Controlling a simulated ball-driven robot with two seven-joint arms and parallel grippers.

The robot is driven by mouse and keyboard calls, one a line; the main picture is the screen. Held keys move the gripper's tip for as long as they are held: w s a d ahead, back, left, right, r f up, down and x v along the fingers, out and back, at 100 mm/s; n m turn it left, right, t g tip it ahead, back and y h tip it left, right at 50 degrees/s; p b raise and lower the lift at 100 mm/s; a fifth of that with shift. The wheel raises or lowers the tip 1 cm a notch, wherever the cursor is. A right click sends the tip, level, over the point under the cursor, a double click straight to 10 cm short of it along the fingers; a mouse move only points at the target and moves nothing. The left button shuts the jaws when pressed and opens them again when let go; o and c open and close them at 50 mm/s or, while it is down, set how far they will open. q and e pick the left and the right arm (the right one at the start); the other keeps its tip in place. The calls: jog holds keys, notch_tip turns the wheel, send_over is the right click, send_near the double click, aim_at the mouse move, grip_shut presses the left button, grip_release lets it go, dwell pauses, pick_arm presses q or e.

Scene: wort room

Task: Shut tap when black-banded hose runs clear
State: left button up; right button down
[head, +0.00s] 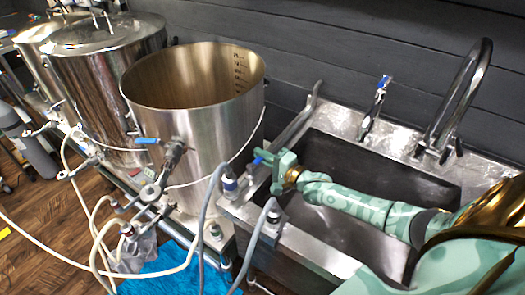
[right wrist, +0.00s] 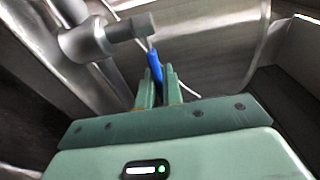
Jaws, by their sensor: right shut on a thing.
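My right gripper (head: 270,160) reaches from the right across the sink to its left rim. It is shut on a small blue tap handle (head: 260,155). In the right wrist view the blue handle (right wrist: 154,66) stands between the green fingers (right wrist: 157,88), close to a grey metal fitting (right wrist: 90,40). Two grey hoses, one left (head: 203,215) and one right (head: 252,243), run down from fittings by the sink's left edge. I cannot make out a black band or any liquid in either. My left gripper is out of view.
A large open steel kettle (head: 195,115) with a blue-levered valve (head: 147,140) stands left of the sink (head: 340,130). A lidded kettle (head: 105,75) is behind it. Pale hoses (head: 95,215) and a blue cloth (head: 165,265) lie low at front left. A tall faucet (head: 462,100) rises at right.

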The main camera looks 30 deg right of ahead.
jog(key=h+p, duration=0.1)
jog(key=m+h+p, duration=0.1)
jog(key=s+m+h+p, duration=0.1)
jog(key=shift+s+r+t, duration=0.1)
jog(key=shift+r+t, duration=0.15)
jog(key=shift+t, duration=0.05)
jog(key=m+h+p, duration=0.1)
jog(key=h+p, duration=0.1)
jog(key=h, duration=0.1)
jog(key=shift+s+f+m, duration=0.15)
jog(key=shift+s+m, duration=0.25)
jog(key=shift+s+f+m+h+p, duration=0.2)
jog(key=shift+m+h+p, duration=0.1)
jog(key=shift+h+p, duration=0.25)
jog(key=shift+d+h, duration=0.1)
jog(key=shift+h, duration=0.15)
jog(key=c, duration=1.5)
grip_release()
jog(key=shift+c, duration=0.2)
jog(key=shift+r, duration=0.15)
